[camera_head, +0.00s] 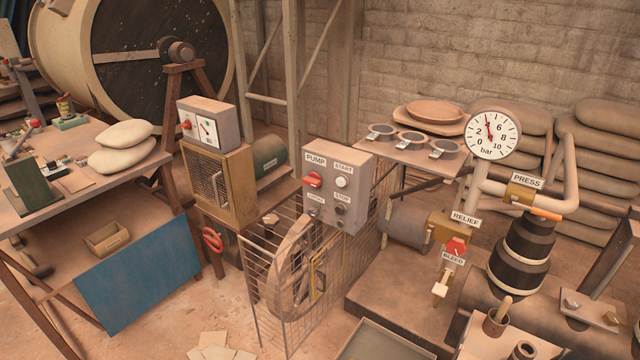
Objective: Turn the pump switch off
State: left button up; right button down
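The grey control box (349,200) stands in the middle of the head view. The pump switch (313,180) is a red knob under the PUMP label (315,160) at the upper left of its face. I cannot tell which position its handle points to. A pale START button (342,182) is to its right, and a dark STOP button (341,208) is below that. A small key-like control (314,212) sits below the switch; its label is too small to read. Neither of my grippers is in view.
A wire guard (262,290) around a wheel stands below the box. A pressure gauge (492,134), a red RELIEF knob (455,247) and the press pipework are at the right. A workbench (70,185) stands at the left. Some bare floor (190,310) shows at the lower left.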

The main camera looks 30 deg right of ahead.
aim_at(314, 179)
jog(key=i+j+z, duration=0.25)
jog(key=z, duration=0.25)
jog(key=i+j+z, duration=0.15)
jog(key=j+z, duration=0.3)
jog(key=l, duration=0.1)
